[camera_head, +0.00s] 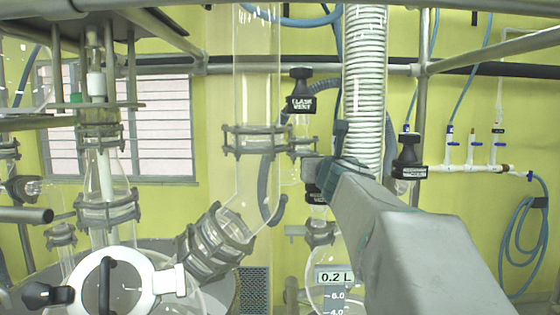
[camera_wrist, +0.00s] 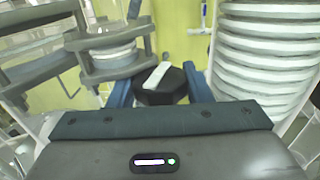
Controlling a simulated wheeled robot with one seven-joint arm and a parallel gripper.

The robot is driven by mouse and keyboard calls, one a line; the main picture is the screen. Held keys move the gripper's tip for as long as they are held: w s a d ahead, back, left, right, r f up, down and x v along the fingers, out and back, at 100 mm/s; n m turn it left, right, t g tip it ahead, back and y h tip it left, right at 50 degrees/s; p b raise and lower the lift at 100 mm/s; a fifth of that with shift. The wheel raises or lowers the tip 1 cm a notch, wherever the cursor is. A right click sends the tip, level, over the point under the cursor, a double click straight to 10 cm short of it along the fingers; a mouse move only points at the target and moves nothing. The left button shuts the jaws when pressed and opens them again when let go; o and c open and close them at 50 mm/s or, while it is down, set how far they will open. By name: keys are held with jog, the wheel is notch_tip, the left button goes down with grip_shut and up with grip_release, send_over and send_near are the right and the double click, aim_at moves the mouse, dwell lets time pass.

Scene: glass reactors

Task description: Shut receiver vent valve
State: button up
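Several black valve knobs show in the head view. One labelled "FLASK VENT" (camera_head: 301,103) is at upper centre; another with an unreadable label (camera_head: 410,170) is right of my arm. A third dark knob (camera_head: 315,195) is mostly hidden behind my gripper (camera_head: 325,165); I cannot read its label. In the wrist view, a black knob (camera_wrist: 162,94) with a white strip on top sits between the blue fingers of my gripper (camera_wrist: 160,84). The fingers are apart, one on each side of the knob, very near it. I cannot tell whether they press on it.
A white ribbed hose (camera_head: 365,80) runs vertically just behind my gripper. Clamped glass columns (camera_head: 258,100) stand to the left. A white round port (camera_head: 140,285) is at lower left. Blue hoses (camera_head: 515,235) hang on the yellow wall at right.

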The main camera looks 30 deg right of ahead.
jog(key=shift+f+m+g+h+b, duration=0.2)
jog(key=shift+m+g+h+b, duration=0.3)
jog(key=shift+b, duration=0.55)
jog(key=m+g+h+b, duration=0.2)
jog(key=h+b, duration=0.1)
jog(key=m+g+h+b, duration=0.1)
jog(key=m+g+h, duration=0.1)
jog(key=m+g, duration=0.1)
jog(key=shift+r+h, duration=0.15)
jog(key=shift+h, duration=0.25)
jog(key=shift+r+m+g+h, duration=0.1)
jog(key=shift+m+g+h, duration=0.95)
jog(key=shift+g, duration=0.75)
jog(key=o, duration=0.8)
jog(key=shift+c, duration=0.2)
jog(key=shift+t+y+b, duration=0.3)
jog(key=shift+y, duration=0.05)
